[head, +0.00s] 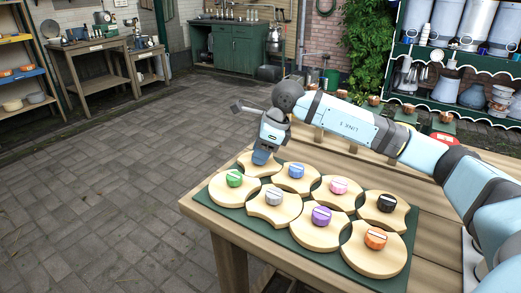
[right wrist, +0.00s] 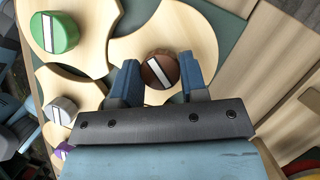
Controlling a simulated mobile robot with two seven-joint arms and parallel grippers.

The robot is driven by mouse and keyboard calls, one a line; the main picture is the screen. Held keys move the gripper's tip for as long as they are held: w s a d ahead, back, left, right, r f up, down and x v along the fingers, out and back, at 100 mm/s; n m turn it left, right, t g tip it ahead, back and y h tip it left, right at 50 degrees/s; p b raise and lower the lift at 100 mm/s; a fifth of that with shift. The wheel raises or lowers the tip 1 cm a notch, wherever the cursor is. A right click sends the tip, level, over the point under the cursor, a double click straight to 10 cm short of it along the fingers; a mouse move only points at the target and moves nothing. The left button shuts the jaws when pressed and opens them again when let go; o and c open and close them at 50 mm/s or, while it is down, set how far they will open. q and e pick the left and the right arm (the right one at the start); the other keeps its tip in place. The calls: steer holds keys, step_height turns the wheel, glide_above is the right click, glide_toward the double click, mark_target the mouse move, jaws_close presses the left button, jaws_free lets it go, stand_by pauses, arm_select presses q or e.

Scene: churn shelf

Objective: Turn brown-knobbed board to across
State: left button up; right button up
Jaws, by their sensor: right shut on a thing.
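The brown-knobbed board (head: 246,163) is at the far left corner of the green base (head: 396,277), largely behind my right gripper (head: 261,160). In the right wrist view its brown knob (right wrist: 160,69), with a white stripe, sits between the two blue fingers of my right gripper (right wrist: 161,82). The gripper is shut on this knob. The stripe runs roughly in line with the fingers, slightly tilted. The knob is hidden in the head view. My left gripper is not in view.
Neighbouring boards carry the green knob (head: 235,178), blue knob (head: 296,171), grey knob (head: 274,196) and several others, set close together with curved edges. The base lies on a wooden table (head: 204,213). Shelves with pots (head: 460,85) stand behind at the right.

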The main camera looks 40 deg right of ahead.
steer(key=n+g, duration=0.1)
steer(key=n, duration=0.1)
steer(key=shift+r+n+y+p, duration=0.1)
steer(key=shift+n+y+p, duration=0.2)
steer(key=shift+n, duration=0.1)
steer(key=shift+w+n+g, duration=0.1)
steer(key=shift+n+g, duration=0.3)
steer(key=shift+n, duration=0.8)
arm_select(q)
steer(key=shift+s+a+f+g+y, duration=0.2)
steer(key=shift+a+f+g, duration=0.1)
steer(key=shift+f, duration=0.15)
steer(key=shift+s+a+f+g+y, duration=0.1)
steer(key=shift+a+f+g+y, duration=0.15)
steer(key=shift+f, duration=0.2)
arm_select(e)
steer(key=shift+n+g, duration=0.5)
steer(key=shift+n, duration=0.6)
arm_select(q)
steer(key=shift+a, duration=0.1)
arm_select(e)
steer(key=o, duration=0.9)
steer(key=shift+d, duration=0.1)
